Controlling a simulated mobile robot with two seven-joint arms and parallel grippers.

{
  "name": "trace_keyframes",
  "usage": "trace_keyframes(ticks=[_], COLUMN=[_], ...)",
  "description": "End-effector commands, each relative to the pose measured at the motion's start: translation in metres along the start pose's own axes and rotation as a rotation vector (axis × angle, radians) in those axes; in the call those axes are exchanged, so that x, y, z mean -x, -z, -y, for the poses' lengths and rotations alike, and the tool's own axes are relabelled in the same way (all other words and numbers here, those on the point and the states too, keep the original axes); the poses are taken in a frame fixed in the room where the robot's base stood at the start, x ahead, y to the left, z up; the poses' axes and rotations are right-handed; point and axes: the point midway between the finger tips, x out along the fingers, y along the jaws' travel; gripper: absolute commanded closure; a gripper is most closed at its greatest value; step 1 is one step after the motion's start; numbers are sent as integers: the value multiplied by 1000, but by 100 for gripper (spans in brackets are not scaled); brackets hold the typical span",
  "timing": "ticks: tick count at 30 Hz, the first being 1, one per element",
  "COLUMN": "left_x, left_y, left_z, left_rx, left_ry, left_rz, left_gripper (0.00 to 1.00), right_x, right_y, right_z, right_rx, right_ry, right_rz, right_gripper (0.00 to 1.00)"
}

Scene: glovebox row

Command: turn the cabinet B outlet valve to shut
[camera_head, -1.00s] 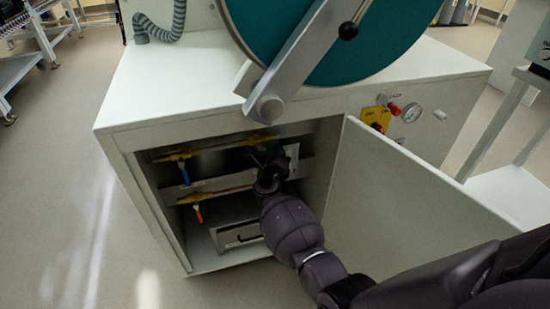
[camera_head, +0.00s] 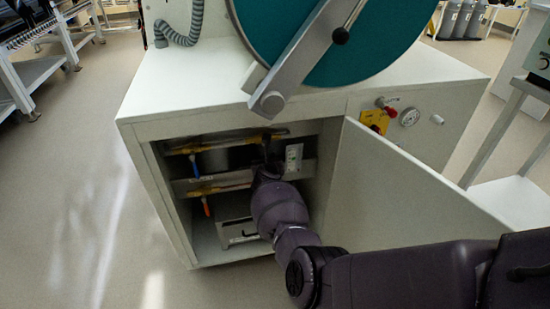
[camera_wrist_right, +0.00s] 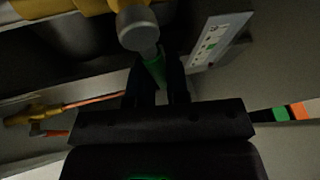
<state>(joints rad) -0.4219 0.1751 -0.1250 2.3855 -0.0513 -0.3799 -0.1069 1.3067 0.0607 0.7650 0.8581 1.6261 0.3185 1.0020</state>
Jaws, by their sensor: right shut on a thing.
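My right gripper (camera_wrist_right: 157,82) is inside the open cabinet and shut on a green valve handle (camera_wrist_right: 154,66). The handle hangs from a grey round hub (camera_wrist_right: 138,28) on a yellow valve body. In the head view my right gripper (camera_head: 268,165) covers the handle, below the upper yellow pipework (camera_head: 230,144). I cannot read which cabinet this is. My left gripper is not in view.
A white label plate (camera_head: 294,156) is close to the right of the gripper. The open cabinet door (camera_head: 400,190) stands to the right, beside my arm. A grey drawer-like box (camera_head: 238,230) is at the bottom. A large teal disc is above.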

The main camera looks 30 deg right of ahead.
Motion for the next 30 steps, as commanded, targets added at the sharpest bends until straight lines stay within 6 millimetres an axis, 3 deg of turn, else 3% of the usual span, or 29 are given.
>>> trace_keyframes(ticks=[12,29,30], left_x=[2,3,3], left_y=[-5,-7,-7], left_z=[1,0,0], left_rx=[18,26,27], left_ry=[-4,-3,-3], left_rz=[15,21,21], left_gripper=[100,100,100], right_x=[3,4,4], right_y=[-2,0,0], right_z=[-12,-14,-15], right_rx=[-179,-212,-212], right_ry=[-76,-88,-88], right_rz=[-39,-47,-47], right_gripper=[100,100,81])
